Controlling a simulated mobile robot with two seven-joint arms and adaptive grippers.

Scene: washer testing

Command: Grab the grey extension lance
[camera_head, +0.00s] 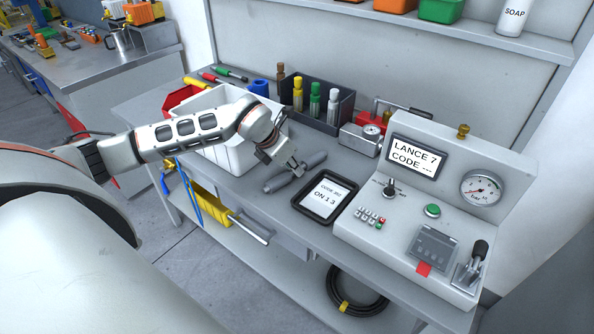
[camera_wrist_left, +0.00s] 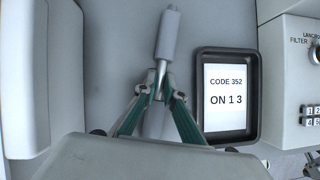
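The grey extension lance (camera_head: 308,164) lies on the bench between the white bin and the code tablet. In the left wrist view the lance (camera_wrist_left: 168,35) has a thick grey body at the top and a thinner neck toward my fingers. My left gripper (camera_head: 283,165) points down at the lance. In the wrist view my left fingertips (camera_wrist_left: 160,91) are on either side of the thin neck. I cannot tell whether they press on it or stand just above it. The lance's lower part is partly hidden between the fingers. My right gripper is not in view.
The code tablet (camera_head: 328,196) lies close right of the lance. The white bin (camera_head: 222,155) stands left, under my left arm. The control console (camera_head: 410,205) fills the right end. A bottle rack (camera_head: 318,93) stands behind. A coiled hose (camera_head: 345,302) lies below.

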